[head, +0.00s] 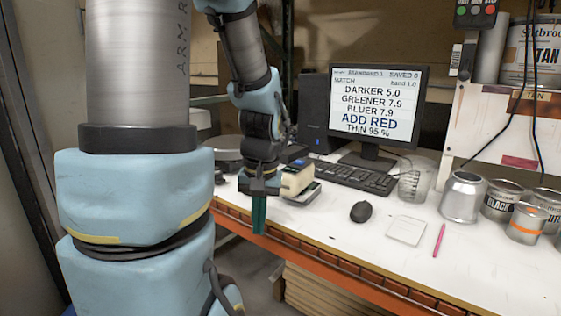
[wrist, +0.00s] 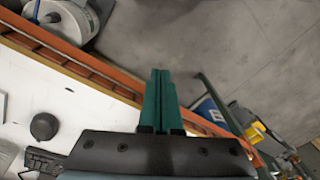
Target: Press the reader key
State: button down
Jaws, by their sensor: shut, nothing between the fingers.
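The reader appears to be the small cream device (head: 297,179) with a dark blue top, on the white bench behind and right of my gripper in the head view. Its key cannot be made out, and the wrist view does not show the reader. My gripper (head: 258,230) has green fingers that point down at the bench's front edge, apart from the reader. In the wrist view the fingers (wrist: 160,75) are together with nothing between them.
A monitor (head: 376,107) reads "ADD RED", with a keyboard (head: 352,177) below. A mouse (head: 361,211), white pad (head: 406,230), pink pen (head: 439,240) and several cans stand to the right. The orange bench edge (head: 330,268) runs along the front.

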jog(key=shift+s+a+f+t+h, duration=0.2)
jog(key=shift+s+a+f+h, duration=0.1)
jog(key=shift+s+a, duration=0.15)
jog(key=shift+s+a+f+t+h, duration=0.2)
jog(key=shift+s+a+f, duration=0.1)
jog(key=shift+a, duration=0.25)
